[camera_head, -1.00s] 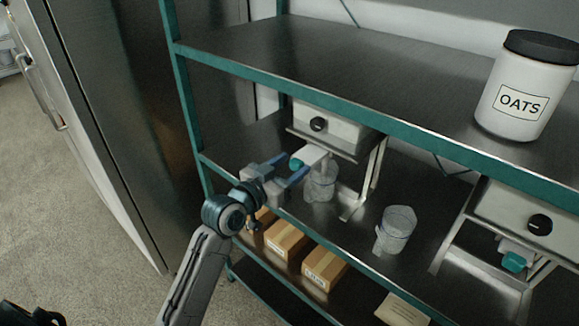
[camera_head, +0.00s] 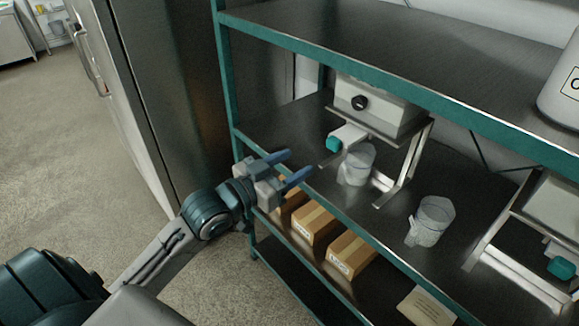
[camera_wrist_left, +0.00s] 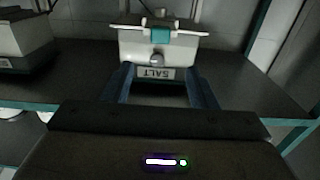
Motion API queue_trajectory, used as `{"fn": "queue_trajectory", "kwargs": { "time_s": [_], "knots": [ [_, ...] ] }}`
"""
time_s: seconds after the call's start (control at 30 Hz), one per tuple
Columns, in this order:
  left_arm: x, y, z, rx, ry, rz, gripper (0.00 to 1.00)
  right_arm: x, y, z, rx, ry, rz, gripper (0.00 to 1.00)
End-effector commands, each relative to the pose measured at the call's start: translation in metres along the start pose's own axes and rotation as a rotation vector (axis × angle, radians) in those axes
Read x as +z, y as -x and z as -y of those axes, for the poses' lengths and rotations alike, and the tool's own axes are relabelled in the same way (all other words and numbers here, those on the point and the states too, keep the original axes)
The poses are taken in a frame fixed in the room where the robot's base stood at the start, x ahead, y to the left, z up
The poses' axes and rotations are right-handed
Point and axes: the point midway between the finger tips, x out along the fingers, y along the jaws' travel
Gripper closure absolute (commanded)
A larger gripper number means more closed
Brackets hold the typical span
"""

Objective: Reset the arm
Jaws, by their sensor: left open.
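My left gripper (camera_head: 292,167) is open and empty, in front of the middle shelf in the head view. Its fingers point toward the white dispenser (camera_head: 384,102) with a black knob and a teal spout piece, but stand apart from it. A clear measuring cup (camera_head: 357,165) sits under that spout. In the left wrist view, the open fingers (camera_wrist_left: 160,88) frame a dispenser (camera_wrist_left: 134,46) labelled SALT, which appears upside down. My right gripper is not in view.
A teal-edged metal shelf (camera_head: 330,60) surrounds the gripper's reach. Another clear cup (camera_head: 431,222) and a second dispenser (camera_head: 556,210) stand to the right. Cardboard boxes (camera_head: 314,222) lie on the lower shelf. A steel cabinet (camera_head: 150,90) stands at left; the floor (camera_head: 60,150) beyond it is open.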

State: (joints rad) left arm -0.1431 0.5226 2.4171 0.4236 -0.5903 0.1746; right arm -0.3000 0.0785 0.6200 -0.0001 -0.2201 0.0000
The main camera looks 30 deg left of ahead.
Motion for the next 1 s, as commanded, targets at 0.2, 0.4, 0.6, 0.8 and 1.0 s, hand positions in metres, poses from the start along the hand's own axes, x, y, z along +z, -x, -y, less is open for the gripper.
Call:
{"fn": "queue_trajectory", "kwargs": {
  "time_s": [0.2,0.4,0.6,0.8,1.0],
  "knots": [
    [0.0,0.002,0.0,0.0,-0.001,-0.001,0.47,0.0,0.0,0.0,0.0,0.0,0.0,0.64],
    [0.0,0.002,0.0,0.0,-0.001,0.0,0.47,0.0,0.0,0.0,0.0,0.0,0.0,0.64],
    [0.002,0.001,0.001,-0.003,0.001,0.003,0.47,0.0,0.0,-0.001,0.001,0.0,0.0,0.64],
    [0.065,-0.016,0.037,-0.084,0.029,0.093,0.47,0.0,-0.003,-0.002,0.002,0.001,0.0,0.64],
    [0.204,-0.023,0.093,-0.228,0.069,0.285,0.47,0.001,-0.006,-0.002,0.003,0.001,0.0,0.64]
  ]
}}
